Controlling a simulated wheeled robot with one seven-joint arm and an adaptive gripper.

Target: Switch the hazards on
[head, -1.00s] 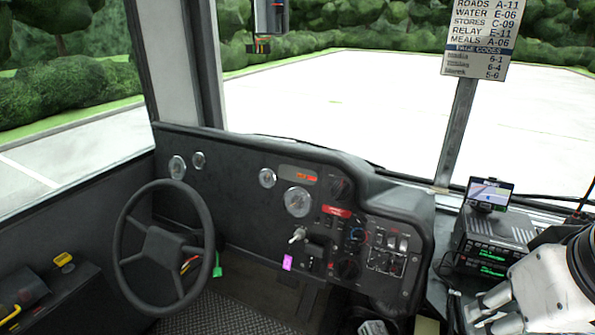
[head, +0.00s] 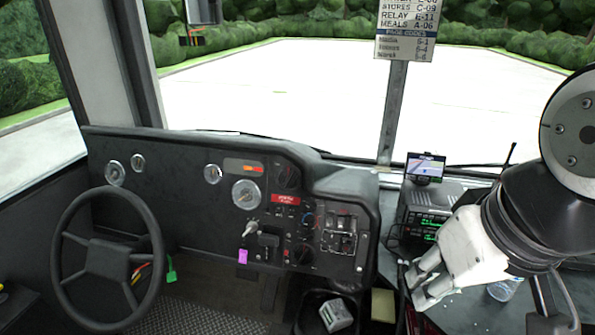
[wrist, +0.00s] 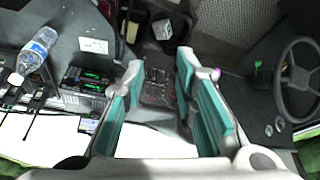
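The dashboard (head: 190,195) stands ahead, left of my arm in the head view. It has a red label (head: 285,198), several small switches and knobs below it, and a switch panel (head: 340,233) at its right end. I cannot tell which control is the hazard switch; the lettering is too small. My gripper (head: 418,278) is to the right of the dashboard, apart from it. In the wrist view my gripper (wrist: 160,62) is open and empty, its teal-padded fingers apart, with the switch panel (wrist: 160,85) seen between them.
A steering wheel (head: 108,255) is at the left. A radio unit (head: 425,212) with a small screen (head: 426,167) above it stands right of the dashboard, near my gripper. A water bottle (wrist: 38,50) lies or stands on the side counter. A bin (head: 315,310) with a pale box is below.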

